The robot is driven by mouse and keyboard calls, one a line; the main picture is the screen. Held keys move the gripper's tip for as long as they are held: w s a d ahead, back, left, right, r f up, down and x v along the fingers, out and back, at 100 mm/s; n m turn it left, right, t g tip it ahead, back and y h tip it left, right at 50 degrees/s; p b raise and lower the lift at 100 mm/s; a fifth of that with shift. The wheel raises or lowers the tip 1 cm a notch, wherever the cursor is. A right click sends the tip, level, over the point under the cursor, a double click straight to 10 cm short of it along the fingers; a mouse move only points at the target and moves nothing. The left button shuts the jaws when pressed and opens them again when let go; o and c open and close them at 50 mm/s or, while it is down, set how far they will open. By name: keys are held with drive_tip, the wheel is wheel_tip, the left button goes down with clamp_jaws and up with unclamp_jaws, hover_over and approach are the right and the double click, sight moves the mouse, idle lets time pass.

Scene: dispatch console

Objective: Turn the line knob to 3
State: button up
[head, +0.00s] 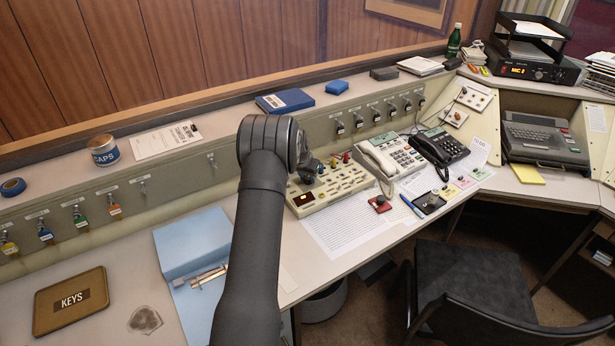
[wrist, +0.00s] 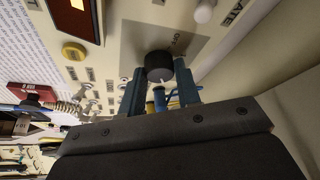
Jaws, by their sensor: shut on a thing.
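The line knob (wrist: 159,66) is a black round knob on a grey plate (wrist: 186,42) of the console, in the wrist view. My gripper (wrist: 161,78) has one finger on each side of it and is shut on it. The knob's pointer mark and the number it points to cannot be made out. In the head view my gripper (head: 309,172) is at the left end of the cream console unit (head: 338,189), and my arm hides the knob.
A red display (wrist: 72,18) and a yellow button (wrist: 74,51) are beside the knob. In the head view, a cream telephone (head: 392,157) and a black telephone (head: 440,147) stand right of the unit. A blue box (head: 192,243) lies left of my arm.

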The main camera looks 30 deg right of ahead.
drive_tip(key=shift+m, duration=0.9)
drive_tip(key=o, duration=1)
drive_tip(key=shift+c, duration=0.2)
drive_tip(key=w+v, duration=0.1)
drive_tip(key=v, duration=1.6)
drive_tip(key=shift+a+r, duration=0.15)
drive_tip(key=shift+a, duration=0.2)
drive_tip(key=shift+s, duration=0.1)
